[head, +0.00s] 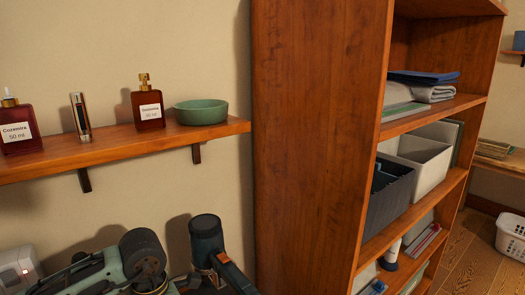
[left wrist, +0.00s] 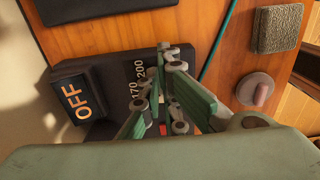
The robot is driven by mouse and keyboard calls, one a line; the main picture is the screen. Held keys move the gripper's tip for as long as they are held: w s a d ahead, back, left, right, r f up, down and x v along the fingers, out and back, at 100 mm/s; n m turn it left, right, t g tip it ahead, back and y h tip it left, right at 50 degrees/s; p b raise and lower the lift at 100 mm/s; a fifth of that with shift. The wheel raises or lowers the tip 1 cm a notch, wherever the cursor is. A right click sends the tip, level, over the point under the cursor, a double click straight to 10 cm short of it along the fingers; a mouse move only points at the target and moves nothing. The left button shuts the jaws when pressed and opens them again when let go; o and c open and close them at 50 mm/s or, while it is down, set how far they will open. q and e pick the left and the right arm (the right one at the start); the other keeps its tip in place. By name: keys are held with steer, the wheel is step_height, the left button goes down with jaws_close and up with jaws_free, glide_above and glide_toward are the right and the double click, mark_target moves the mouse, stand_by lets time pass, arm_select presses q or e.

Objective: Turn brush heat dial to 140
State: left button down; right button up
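In the left wrist view, a dark panel (left wrist: 108,80) on a wooden surface carries the printed numbers 170 and 200 beside my left gripper (left wrist: 167,66). The gripper's green-padded fingers reach over the panel, their tips close together beside the numbers. The fingers cover the spot where a dial could be, so I cannot see the dial, its setting or whether it is gripped. A small red mark shows between the fingers. A black block marked OFF (left wrist: 80,98) is left of them. In the head view my left arm shows at the bottom, its fingertips not visible. My right gripper is not in view.
A wall shelf (head: 110,147) holds two perfume bottles, a slim metallic item and a green bowl (head: 201,112). A dark cylindrical object (head: 207,238) stands below. A tall wooden bookcase (head: 318,150) is to the right. A round knob (left wrist: 256,89) is right of my left gripper.

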arm_select(q)
steer(key=shift+a+f+b, duration=0.15)
steer(key=shift+f+b, duration=0.25)
steer(key=shift+f, duration=0.05)
stand_by(0.4)
steer(key=r+p, duration=0.1)
steer(key=r, duration=0.1)
steer(key=r+p, duration=0.1)
steer(key=r, duration=0.1)
steer(key=w+r+p, duration=0.1)
steer(key=shift+r, duration=0.4)
steer(key=shift+s+r+p, duration=0.1)
steer(key=shift+r+p, duration=0.15)
steer(key=shift+p, duration=0.05)
steer(key=shift+w+f, duration=0.1)
steer(key=shift+w, duration=0.1)
